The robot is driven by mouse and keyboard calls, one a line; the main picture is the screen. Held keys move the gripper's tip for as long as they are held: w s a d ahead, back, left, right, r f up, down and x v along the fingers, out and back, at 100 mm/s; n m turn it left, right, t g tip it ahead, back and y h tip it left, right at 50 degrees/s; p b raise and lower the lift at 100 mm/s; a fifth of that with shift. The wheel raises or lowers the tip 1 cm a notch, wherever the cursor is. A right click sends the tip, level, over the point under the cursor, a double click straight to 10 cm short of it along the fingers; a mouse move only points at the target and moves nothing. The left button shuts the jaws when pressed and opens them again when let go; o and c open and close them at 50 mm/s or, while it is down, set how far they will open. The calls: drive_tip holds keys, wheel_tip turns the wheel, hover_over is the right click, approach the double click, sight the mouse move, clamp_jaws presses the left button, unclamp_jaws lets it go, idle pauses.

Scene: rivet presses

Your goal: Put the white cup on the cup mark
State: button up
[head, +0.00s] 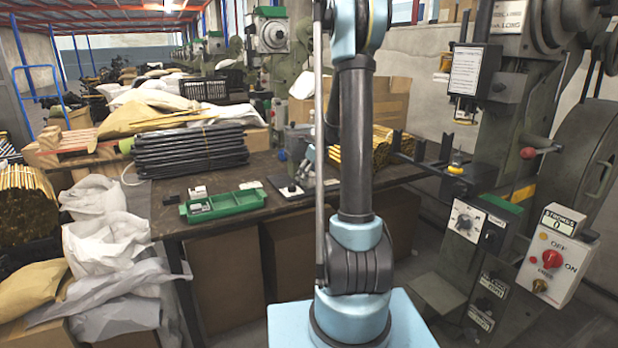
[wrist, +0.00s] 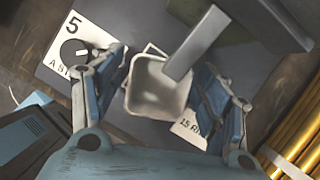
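In the wrist view, a pale, rounded-square piece that looks like the white cup (wrist: 155,95) sits between the blue fingers of my gripper (wrist: 161,75). The fingers flank it closely; I cannot tell whether they touch it. A light grey bar (wrist: 200,42) crosses its upper right edge; I cannot tell whether it belongs to the cup. A white card (wrist: 92,32) with a 5 and a black disc lies left of the cup. Another label (wrist: 189,128) is partly hidden under the right finger. I cannot tell which marking is the cup mark.
A grey-green machine part (wrist: 270,18) stands close at upper right in the wrist view, with brass rods (wrist: 300,125) at right. In the head view, a green tray (head: 225,204) and black bars (head: 190,150) lie on the bench. A press (head: 510,120) stands at right.

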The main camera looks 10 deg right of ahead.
drive_tip(key=v, duration=1.1)
drive_tip(key=s+a+r+n, duration=0.2)
drive_tip(key=s+n, duration=0.6)
drive_tip(key=s, duration=0.5)
drive_tip(key=s+f+n+h, duration=0.1)
drive_tip(key=s+f+n, duration=0.3)
drive_tip(key=s, duration=0.5)
drive_tip(key=s+f+n+h, duration=0.1)
drive_tip(key=s+f+n, duration=0.2)
drive_tip(key=s+n, duration=0.6)
drive_tip(key=s+f+n+g+h, duration=0.1)
drive_tip(key=s+f+n, duration=0.3)
drive_tip(key=s+n, duration=0.3)
drive_tip(key=s, duration=0.3)
drive_tip(key=shift+a+f, duration=0.3)
drive_tip(key=shift+f, duration=0.1)
